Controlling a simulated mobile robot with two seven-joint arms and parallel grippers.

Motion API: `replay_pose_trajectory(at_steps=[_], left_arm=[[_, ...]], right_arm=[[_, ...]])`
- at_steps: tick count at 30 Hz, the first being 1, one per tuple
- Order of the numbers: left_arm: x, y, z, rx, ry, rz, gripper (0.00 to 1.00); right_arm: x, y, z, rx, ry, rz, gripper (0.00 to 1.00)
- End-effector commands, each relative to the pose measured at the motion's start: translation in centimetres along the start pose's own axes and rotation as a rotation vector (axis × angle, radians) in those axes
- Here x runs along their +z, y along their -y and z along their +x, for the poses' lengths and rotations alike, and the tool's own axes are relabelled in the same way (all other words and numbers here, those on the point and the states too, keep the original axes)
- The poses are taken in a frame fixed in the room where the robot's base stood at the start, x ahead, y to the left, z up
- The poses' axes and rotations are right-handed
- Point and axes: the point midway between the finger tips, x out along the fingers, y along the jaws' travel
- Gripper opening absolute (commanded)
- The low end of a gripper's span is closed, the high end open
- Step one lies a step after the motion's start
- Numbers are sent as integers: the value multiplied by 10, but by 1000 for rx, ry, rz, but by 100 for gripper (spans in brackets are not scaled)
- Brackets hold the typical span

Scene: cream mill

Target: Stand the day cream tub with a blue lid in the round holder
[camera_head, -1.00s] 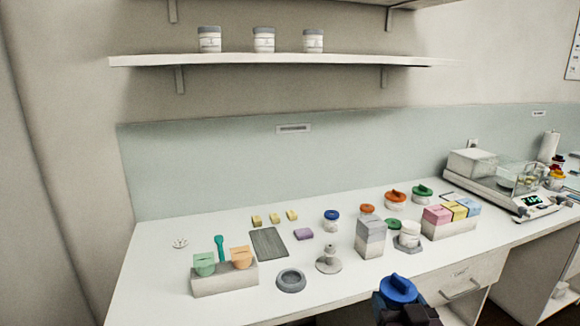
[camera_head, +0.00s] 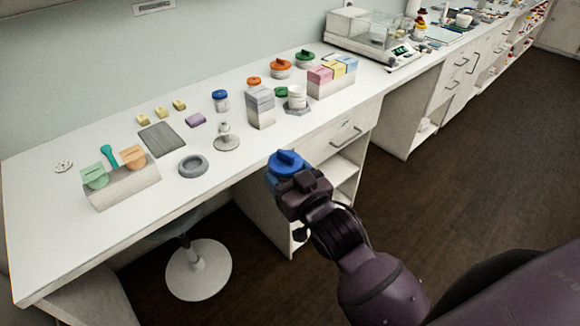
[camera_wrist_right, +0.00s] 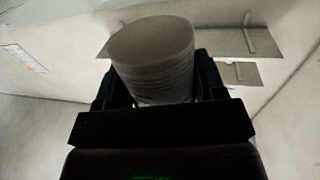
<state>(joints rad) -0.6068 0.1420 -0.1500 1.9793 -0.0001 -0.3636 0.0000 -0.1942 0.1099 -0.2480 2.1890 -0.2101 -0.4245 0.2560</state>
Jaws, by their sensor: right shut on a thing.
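The day cream tub with a blue lid (camera_head: 286,161) is held in my right gripper (camera_head: 292,181), in front of the table's front edge. Its lid faces up in the head view. In the right wrist view its pale body (camera_wrist_right: 155,65) with small print sits between the two dark fingers. The round holder (camera_head: 193,165), a low grey ring, lies empty near the front edge of the table, to the left of the gripper and apart from it. My left gripper is not in view.
A pale stand (camera_head: 226,138) stands right of the holder, and a grey block (camera_head: 260,107) beyond it. A smaller blue-lidded jar (camera_head: 221,99) stands behind. A stool (camera_head: 198,268) is below.

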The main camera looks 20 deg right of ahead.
Motion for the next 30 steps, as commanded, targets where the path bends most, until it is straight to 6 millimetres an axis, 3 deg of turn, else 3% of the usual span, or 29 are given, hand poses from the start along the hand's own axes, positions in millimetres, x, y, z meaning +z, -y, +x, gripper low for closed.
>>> replay_pose_trajectory(at_steps=[18, 30], left_arm=[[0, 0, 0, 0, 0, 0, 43], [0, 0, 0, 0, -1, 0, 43]], right_arm=[[-77, 96, 0, -468, -6, -5, 31], [-93, 120, 1, -590, -3, -1, 31]])
